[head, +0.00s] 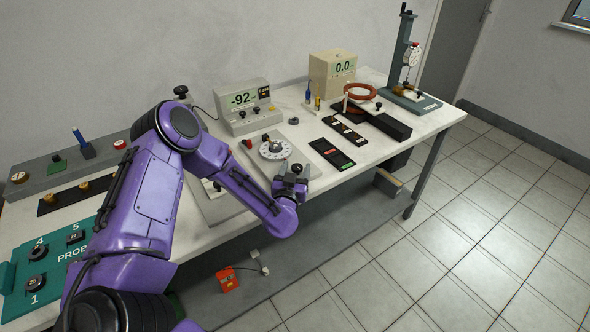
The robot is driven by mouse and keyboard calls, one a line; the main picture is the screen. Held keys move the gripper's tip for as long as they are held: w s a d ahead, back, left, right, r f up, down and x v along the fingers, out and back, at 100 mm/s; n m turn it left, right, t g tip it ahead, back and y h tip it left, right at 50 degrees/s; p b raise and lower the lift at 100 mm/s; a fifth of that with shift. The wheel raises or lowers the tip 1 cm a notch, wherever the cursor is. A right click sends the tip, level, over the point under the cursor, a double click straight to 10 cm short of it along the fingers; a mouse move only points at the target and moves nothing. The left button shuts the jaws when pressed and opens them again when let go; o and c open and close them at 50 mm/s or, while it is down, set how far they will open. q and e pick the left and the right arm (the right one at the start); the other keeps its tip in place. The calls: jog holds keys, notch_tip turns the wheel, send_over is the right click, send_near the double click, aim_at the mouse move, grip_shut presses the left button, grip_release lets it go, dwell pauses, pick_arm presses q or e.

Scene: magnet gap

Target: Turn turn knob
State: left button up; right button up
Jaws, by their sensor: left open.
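A round white dial with a knob at its middle (274,149) sits on a grey base on the bench. It may be the turn knob, but the picture does not label it. My left gripper (297,170) is open, just to the right of and nearer than the dial, over the front of the bench. It looks apart from the dial, and I see nothing between its fingers. Other black knobs show on a teal panel (75,255) at the lower left, partly hidden by my left arm. My right gripper is out of view.
A meter reading -92 (243,99) stands behind the dial, and a beige meter reading 0.0 (331,74) farther right. Black trays (332,154) lie right of the dial. A gauge stand (410,75) is at the far end. An orange box (227,279) is below the bench.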

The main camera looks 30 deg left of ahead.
pick_arm(q)
jog(key=shift+w, duration=0.1)
jog(key=c, duration=1)
jog(key=shift+w+d+f+n+g+y+b, duration=0.15)
jog(key=shift+n+g+y+b, duration=0.3)
jog(key=shift+y, duration=0.3)
jog(key=shift+d+n+g+y+b, duration=0.15)
jog(key=shift+n+g+y+b, duration=0.15)
jog(key=shift+n+y, duration=0.35)
jog(key=n+g+y, duration=0.2)
jog(key=y, duration=0.1)
jog(key=o, duration=1)
